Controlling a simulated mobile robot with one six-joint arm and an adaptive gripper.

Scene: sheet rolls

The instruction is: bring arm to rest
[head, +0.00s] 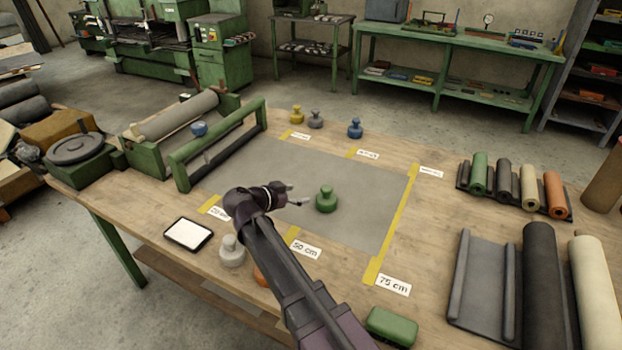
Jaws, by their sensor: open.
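My arm reaches in from the lower right of the head view. My gripper (294,195) is open and empty, low over the grey sheet (350,170) on the wooden table. A green knobbed weight (326,200) stands upright on the sheet, just to the right of the gripper and apart from it as far as I can tell. My arm partly hides an orange object (261,276) at the table's front edge.
A grey weight (232,251) and a tablet (188,234) lie near the front edge. Yellow, grey and blue weights (355,128) stand at the back. A green roller frame (215,145) is at left. Rolls (540,285) and a green block (391,326) are at right.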

